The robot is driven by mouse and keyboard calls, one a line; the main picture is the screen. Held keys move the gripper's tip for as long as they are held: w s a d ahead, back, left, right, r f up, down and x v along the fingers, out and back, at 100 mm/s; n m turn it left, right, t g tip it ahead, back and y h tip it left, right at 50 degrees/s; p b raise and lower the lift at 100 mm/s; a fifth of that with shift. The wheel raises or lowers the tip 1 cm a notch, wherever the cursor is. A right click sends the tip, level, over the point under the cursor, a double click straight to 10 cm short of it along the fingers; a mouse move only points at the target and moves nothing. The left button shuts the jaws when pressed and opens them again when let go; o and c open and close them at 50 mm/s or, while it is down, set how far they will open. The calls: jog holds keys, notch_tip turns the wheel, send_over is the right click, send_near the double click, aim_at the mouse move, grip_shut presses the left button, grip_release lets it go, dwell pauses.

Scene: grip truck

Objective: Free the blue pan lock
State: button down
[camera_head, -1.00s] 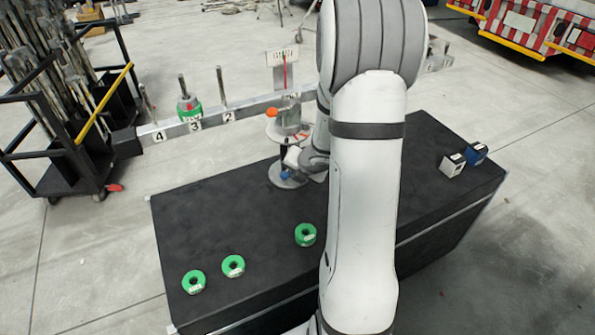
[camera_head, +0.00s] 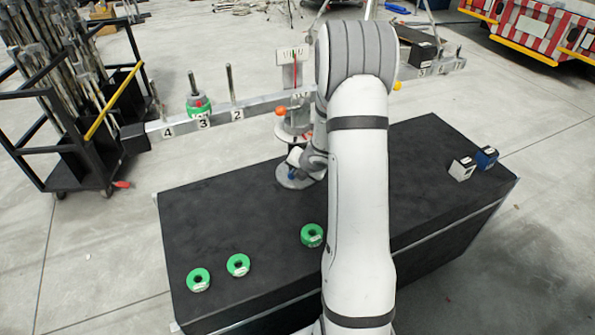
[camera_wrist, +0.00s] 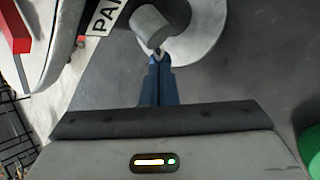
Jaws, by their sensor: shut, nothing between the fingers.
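The fluid head (camera_head: 295,122) stands on a round grey base (camera_head: 284,181) on the black case, with an orange knob (camera_head: 281,112) on its left. My gripper (camera_head: 291,174) is low beside its column, partly hidden by my arm. In the wrist view my gripper's blue fingers (camera_wrist: 158,66) are shut and empty. Their tips are at the near end of a pale grey cylinder (camera_wrist: 150,27), beside a white label reading "PA…" (camera_wrist: 106,15). I cannot tell whether they touch it. I cannot make out a blue pan lock apart from my blue fingers.
Several green ring weights (camera_head: 238,265) lie on the black case top (camera_head: 420,180). Two small boxes (camera_head: 462,168) stand at its right end. A numbered bar (camera_head: 258,108) runs behind, with posts and a green weight. A black cart (camera_head: 75,120) stands at the left.

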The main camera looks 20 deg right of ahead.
jog(key=shift+f+b, duration=0.15)
jog(key=shift+b, duration=0.15)
jog(key=shift+f+b, duration=0.1)
jog(key=shift+b, duration=0.25)
